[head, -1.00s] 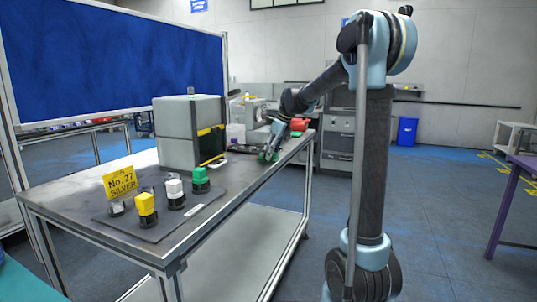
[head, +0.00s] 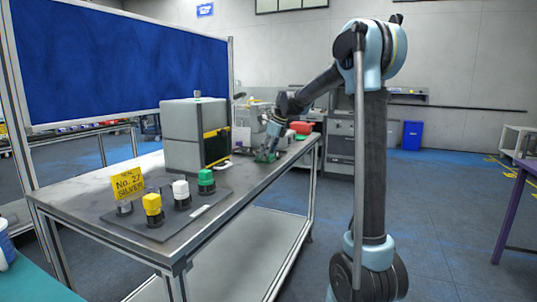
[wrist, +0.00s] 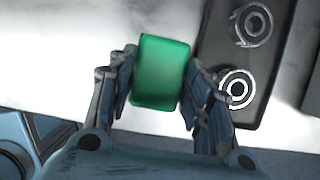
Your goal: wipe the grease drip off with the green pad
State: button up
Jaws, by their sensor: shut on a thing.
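The green pad (wrist: 160,72) is held between the two fingers of my gripper (wrist: 160,88), filling the gap in the wrist view. My gripper (head: 265,155) also shows in the head view, low over the far right part of the metal bench (head: 110,236), to the right of the grey box. I cannot tell whether the pad touches the bench. I cannot make out a grease drip in either view.
A dark plate (wrist: 226,75) with two shiny rings lies right of the pad. A grey box (head: 185,137) stands on the bench. Nearer are a yellow sign (head: 127,184) and yellow (head: 152,203), white (head: 181,190) and green (head: 206,178) capped pieces on a dark mat. Something red (head: 301,127) sits beyond my gripper.

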aim_at(272, 160)
jog(key=shift+w+a+r, duration=0.1)
jog(key=shift+w+a, duration=0.25)
jog(key=shift+a, duration=0.3)
jog(key=shift+w+a+f, duration=0.1)
jog(key=shift+w+a, duration=0.25)
jog(key=shift+a, duration=0.3)
jog(key=shift+w+a+r, duration=0.1)
jog(key=shift+w+a, duration=0.25)
jog(key=shift+a, duration=0.3)
jog(key=shift+s+a+f, duration=0.2)
jog(key=shift+s+f, duration=0.2)
jog(key=shift+s, duration=0.15)
jog(key=shift+s+a, duration=0.1)
jog(key=shift+s, duration=0.4)
jog(key=shift+s+d+r, duration=0.1)
jog(key=shift+s+d, duration=0.25)
jog(key=shift+d, duration=0.25)
jog(key=shift+s+d+r, duration=0.1)
jog(key=shift+s+d, duration=0.15)
jog(key=shift+d, duration=0.45)
jog(key=shift+s+d, duration=0.2)
jog(key=shift+d, duration=0.5)
jog(key=shift+s+d, duration=0.25)
jog(key=shift+d, duration=0.4)
jog(key=shift+s+d, duration=0.3)
jog(key=shift+d, duration=0.4)
jog(key=shift+s+d, duration=0.25)
jog(key=shift+d, duration=0.4)
jog(key=shift+w+r, duration=0.1)
jog(key=shift+r, duration=2.8)
